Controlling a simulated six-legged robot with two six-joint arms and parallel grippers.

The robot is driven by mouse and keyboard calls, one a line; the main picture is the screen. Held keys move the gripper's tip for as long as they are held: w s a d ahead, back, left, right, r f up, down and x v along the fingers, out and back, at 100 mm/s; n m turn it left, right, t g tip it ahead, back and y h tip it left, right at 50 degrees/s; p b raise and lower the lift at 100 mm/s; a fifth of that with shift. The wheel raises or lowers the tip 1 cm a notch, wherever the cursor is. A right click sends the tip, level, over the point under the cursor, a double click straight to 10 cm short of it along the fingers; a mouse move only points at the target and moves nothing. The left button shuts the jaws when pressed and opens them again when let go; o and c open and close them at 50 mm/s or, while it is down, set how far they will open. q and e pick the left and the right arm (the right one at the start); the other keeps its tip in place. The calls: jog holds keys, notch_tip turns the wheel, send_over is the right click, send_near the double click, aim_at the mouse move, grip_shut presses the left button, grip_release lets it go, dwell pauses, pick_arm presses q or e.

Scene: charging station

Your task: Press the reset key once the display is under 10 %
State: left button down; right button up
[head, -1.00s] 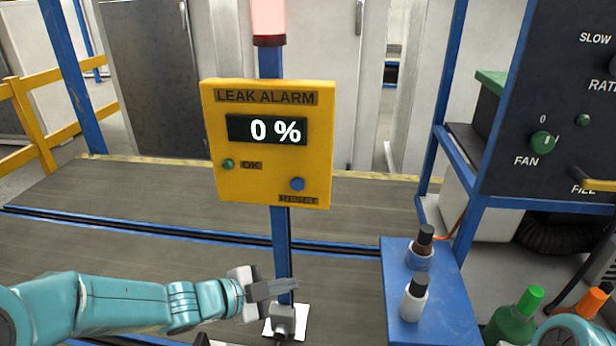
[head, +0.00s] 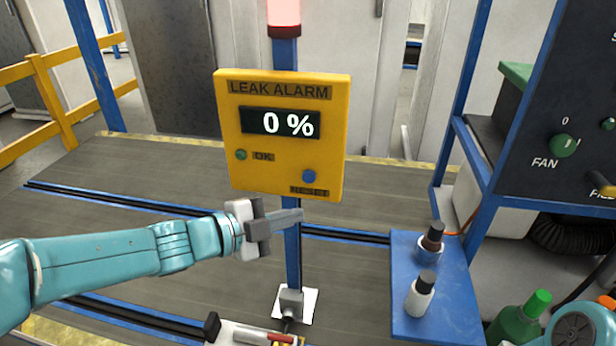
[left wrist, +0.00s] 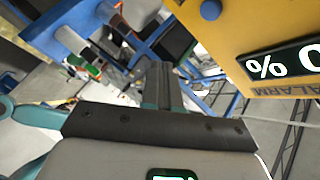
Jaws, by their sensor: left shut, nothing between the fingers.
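The yellow leak alarm box (head: 283,140) stands on a blue post, with a display (head: 281,123) reading 0 %. Its blue reset key (head: 309,177) is at the lower right of the panel, above a dark label. A green OK lamp or button (head: 241,155) is at the lower left. My left gripper (head: 300,215) is shut and empty, just below the box and in front of the post, apart from the key. In the left wrist view the key (left wrist: 211,9) shows at the top, beside the shut fingers (left wrist: 160,85). My right gripper is not in view.
A red beacon (head: 284,12) tops the post. A blue shelf (head: 436,310) with two small bottles stands to the right. A dark panel (head: 570,110) with a fan knob is at the far right. The floor left of the box is clear.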

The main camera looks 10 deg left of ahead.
aim_at(301, 187)
pick_arm(q)
jog(key=shift+w+d+p, duration=0.1)
jog(key=shift+w+p, duration=1.35)
jog(key=shift+w, duration=2.8)
jog(key=shift+w+f, duration=0.1)
jog(key=shift+w+p, duration=0.3)
jog(key=shift+w, duration=0.05)
